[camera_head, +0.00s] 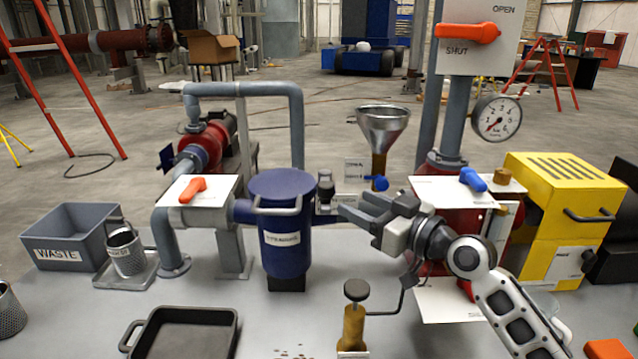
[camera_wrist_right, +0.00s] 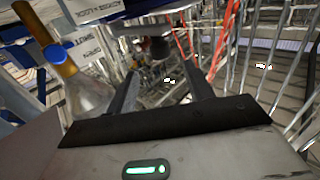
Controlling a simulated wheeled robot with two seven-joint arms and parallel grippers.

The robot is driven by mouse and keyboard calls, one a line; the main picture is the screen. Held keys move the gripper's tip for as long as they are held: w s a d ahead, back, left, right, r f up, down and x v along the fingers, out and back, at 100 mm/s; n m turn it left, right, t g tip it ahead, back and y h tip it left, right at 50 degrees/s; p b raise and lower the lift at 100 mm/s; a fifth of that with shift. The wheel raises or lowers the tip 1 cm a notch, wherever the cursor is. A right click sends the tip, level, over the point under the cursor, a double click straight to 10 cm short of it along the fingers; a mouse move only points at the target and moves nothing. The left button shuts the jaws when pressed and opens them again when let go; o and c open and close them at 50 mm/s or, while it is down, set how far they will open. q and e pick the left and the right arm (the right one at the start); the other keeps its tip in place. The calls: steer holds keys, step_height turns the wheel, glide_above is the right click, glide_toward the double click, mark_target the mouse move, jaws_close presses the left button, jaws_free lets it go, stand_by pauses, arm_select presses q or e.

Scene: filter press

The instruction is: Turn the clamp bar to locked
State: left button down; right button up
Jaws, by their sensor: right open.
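The blue filter housing (camera_head: 285,245) stands upright at the middle of the bench with its round lid (camera_head: 281,184) on. A grey bar (camera_head: 278,210) crosses its front just under the lid. A dark knob (camera_head: 325,190) on a short post stands right of the housing, near small white labels. I cannot tell for sure which part is the clamp bar. My right gripper (camera_head: 352,208) is open, its fingers pointing left toward the knob, apparently empty. In the right wrist view, a dark knob-like part (camera_wrist_right: 160,48) shows beyond the parted fingers (camera_wrist_right: 165,92). My left gripper is not in view.
A metal funnel (camera_head: 383,128) with a blue tap (camera_head: 376,183) stands behind my right gripper. A brass pump (camera_head: 354,320) with a black knob stands in front. A yellow box (camera_head: 560,210) stands right, a grey waste bin (camera_head: 70,240) left, a dark tray (camera_head: 185,335) at the front.

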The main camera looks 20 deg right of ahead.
mark_target(325, 185)
steer(key=x, duration=1.1)
steer(key=shift+p, duration=0.3)
steer(key=shift+f, duration=0.15)
